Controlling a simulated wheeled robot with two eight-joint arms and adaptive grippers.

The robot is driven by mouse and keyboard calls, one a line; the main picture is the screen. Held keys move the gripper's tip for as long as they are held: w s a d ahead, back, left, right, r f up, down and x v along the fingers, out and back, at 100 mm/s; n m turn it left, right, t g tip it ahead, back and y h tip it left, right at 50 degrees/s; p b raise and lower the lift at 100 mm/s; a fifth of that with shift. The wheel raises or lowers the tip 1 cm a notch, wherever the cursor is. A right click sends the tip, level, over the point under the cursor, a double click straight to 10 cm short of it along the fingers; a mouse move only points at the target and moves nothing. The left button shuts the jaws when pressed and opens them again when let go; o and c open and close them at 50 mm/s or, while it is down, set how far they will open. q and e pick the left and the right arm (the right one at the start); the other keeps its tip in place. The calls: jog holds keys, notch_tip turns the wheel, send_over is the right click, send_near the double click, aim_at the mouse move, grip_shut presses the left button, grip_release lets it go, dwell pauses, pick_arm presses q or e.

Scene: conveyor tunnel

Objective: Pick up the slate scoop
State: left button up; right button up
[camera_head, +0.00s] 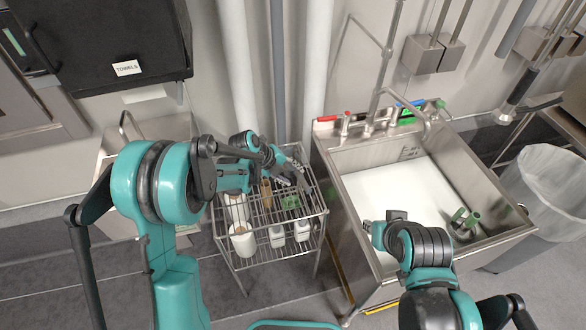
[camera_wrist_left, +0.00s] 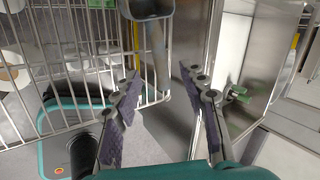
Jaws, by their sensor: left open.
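The slate scoop (camera_wrist_left: 152,10) shows at the top of the left wrist view. Its bowl is at the picture's top edge and its handle hangs down towards my left gripper. My left gripper (camera_wrist_left: 163,76) is open. Its two purple-padded fingers stand to either side of the handle's lower end, which looks close to the fingertips; I see no contact. In the head view my left gripper (camera_head: 289,168) is over the right part of the wire rack's top, and I cannot clearly make out the scoop there. My right arm is over the sink's front, but its gripper fingers do not show.
A bin (camera_head: 548,180) is further right. A towel dispenser (camera_head: 110,40) hangs at the upper left.

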aim_at(301, 179)
pick_arm(q)
jog(key=f, duration=0.1)
jog(key=d+f, duration=0.1)
jog(key=b, duration=0.1)
jog(key=shift+w+d+f+m, duration=0.2)
jog(key=shift+w+f+m, duration=0.2)
jog(key=x, duration=0.1)
jog(key=b+x, duration=0.1)
jog(key=x, duration=0.1)
jog(key=b+x, duration=0.1)
jog(key=x, duration=0.1)
jog(key=shift+w+f, duration=0.15)
jog(key=shift+w, duration=0.2)
jog(key=shift+s, duration=0.1)
grip_shut()
